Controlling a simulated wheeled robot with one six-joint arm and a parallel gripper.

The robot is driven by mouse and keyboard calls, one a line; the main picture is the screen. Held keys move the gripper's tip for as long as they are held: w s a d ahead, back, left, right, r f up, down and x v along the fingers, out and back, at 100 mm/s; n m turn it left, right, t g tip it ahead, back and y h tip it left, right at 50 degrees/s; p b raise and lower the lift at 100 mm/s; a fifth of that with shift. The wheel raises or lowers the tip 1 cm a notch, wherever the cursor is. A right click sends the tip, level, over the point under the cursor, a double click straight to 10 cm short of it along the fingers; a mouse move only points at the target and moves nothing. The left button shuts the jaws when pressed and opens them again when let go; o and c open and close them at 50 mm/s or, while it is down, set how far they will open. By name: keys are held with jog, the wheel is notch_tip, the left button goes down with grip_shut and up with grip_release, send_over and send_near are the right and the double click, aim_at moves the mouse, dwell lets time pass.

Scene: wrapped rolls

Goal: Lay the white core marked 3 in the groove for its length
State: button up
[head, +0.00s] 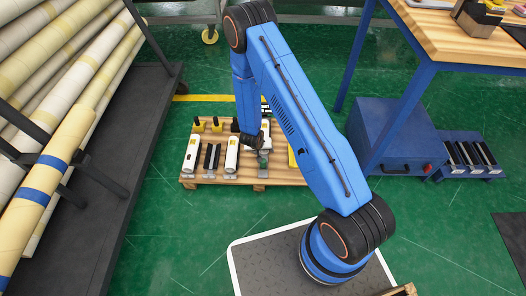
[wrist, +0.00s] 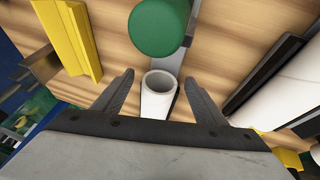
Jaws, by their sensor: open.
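A white hollow core (wrist: 158,104) stands between the two fingers of my gripper (wrist: 160,88) in the wrist view, its open end facing the camera. The fingers are apart, one on each side, with a gap visible to the core. No number can be read on it. In the head view my gripper (head: 262,152) is low over the wooden pallet, partly hidden by my arm. I cannot tell which groove matches the core's length.
A green cylinder (wrist: 160,28) stands just beyond the core. A yellow channel piece (wrist: 66,38) is at left, and a large white roll (wrist: 285,88) at right. The wooden pallet (head: 266,181) sits on green floor. A blue rack with dark slots (head: 468,158) stands by the workbench (head: 460,38).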

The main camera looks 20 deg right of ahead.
jog(key=c, duration=1.2)
jog(key=shift+s+a, duration=0.2)
jog(key=shift+s, duration=0.4)
jog(key=shift+r, duration=3)
jog(key=shift+c, duration=0.6)
